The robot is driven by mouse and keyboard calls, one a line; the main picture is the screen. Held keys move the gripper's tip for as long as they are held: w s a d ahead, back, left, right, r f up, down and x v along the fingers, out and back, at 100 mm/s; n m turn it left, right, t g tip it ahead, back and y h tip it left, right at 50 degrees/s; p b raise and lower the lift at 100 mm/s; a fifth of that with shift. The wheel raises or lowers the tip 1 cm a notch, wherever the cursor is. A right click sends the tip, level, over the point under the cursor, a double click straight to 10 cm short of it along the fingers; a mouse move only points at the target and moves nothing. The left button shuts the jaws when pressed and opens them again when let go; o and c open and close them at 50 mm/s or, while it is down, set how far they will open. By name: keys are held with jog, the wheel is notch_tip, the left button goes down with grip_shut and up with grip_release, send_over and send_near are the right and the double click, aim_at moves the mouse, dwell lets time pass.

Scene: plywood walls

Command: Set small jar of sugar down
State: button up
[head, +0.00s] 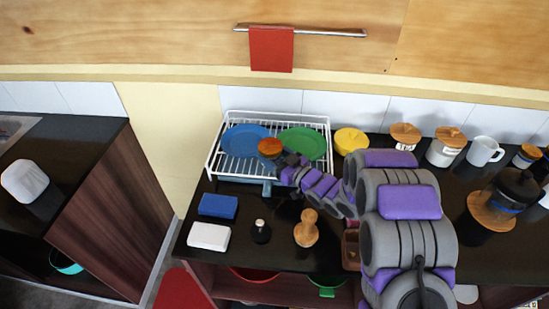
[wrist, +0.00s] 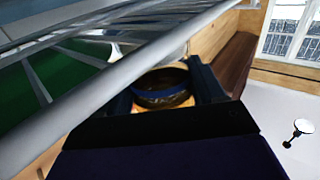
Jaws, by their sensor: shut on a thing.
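My gripper (head: 283,159) is shut on the small jar (head: 269,146), whose round wooden lid shows in the head view. The jar is held at the front of the white dish rack, between the blue plate and the green plate in the picture. In the wrist view the jar (wrist: 162,86) sits between the dark fingers, with a dark blue band and a warm brown surface. The rack's bars pass close by it and cover part of that view. Its contents and any label are not readable. I cannot tell whether it touches the rack.
The white dish rack (head: 213,160) stands on the dark counter. In front are a blue sponge (head: 218,206), a white block (head: 209,237), a dark bottle (head: 261,232) and a wooden tamper-like object (head: 306,229). Lidded jars (head: 447,145), a white mug (head: 484,151) and a coffee press (head: 515,190) stand right.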

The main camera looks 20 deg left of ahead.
aim_at(277, 159)
jog(key=shift+a+f, duration=0.2)
jog(key=shift+f, duration=0.15)
jog(key=shift+a, duration=0.15)
jog(key=o, duration=0.8)
jog(key=shift+a, duration=0.1)
jog(key=o, duration=0.5)
jog(key=shift+d+r, duration=0.1)
jog(key=shift+d, duration=0.15)
jog(key=shift+c, duration=0.2)
jog(key=shift+d, duration=0.1)
jog(key=p+v, duration=0.1)
jog(key=v, duration=0.6)
jog(key=shift+s+d+p, duration=0.1)
jog(key=shift+d+p, duration=0.1)
jog(key=shift+p, duration=0.1)
jog(key=shift+o, duration=0.3)
jog(key=shift+a, duration=0.15)
